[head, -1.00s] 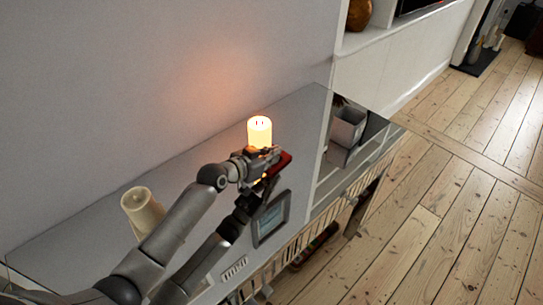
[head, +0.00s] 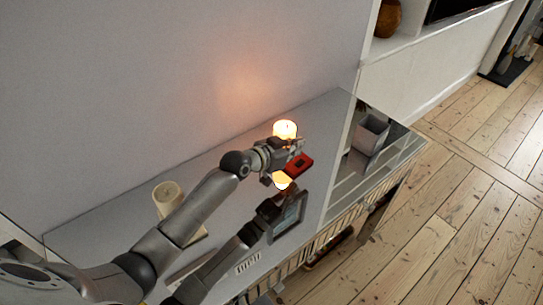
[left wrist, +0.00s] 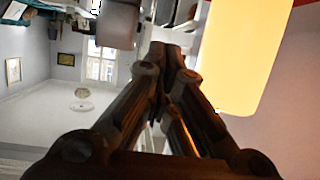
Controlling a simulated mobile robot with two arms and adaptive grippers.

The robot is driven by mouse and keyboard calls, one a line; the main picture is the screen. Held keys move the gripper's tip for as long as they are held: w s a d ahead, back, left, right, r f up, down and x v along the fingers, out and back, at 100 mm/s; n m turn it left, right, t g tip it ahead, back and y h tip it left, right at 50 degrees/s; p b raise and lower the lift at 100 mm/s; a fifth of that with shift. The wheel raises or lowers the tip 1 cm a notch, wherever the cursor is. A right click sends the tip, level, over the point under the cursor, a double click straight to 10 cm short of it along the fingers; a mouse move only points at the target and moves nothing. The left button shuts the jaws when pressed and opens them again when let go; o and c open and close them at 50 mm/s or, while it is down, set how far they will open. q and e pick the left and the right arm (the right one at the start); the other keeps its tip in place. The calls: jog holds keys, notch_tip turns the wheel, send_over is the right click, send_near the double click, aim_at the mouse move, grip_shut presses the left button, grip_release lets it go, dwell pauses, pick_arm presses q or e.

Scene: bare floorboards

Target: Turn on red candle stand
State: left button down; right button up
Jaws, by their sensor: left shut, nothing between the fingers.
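The red candle stand (head: 299,165) is on the glossy cabinet top in the head view, partly hidden by my left gripper. A lit, glowing candle (head: 285,129) shows just above it, its lower part covered by the gripper. My left gripper (head: 292,150) is shut and empty, right at the candle and stand; I cannot tell whether it touches them. In the left wrist view the shut fingers (left wrist: 173,52) point past the bright yellow candle (left wrist: 235,55), which fills the upper right. A sliver of red shows in the top right corner.
A picture frame (head: 288,217) is below the stand. A grey box (head: 372,132) sits on the right. A wall runs behind; open floorboards lie to the right.

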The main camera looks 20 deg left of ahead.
pick_arm(q)
jog(key=s+a+b, duration=0.1)
jog(key=s+a, duration=0.3)
jog(key=s, duration=0.4)
jog(key=shift+a+r, duration=0.2)
jog(key=shift+r, duration=0.05)
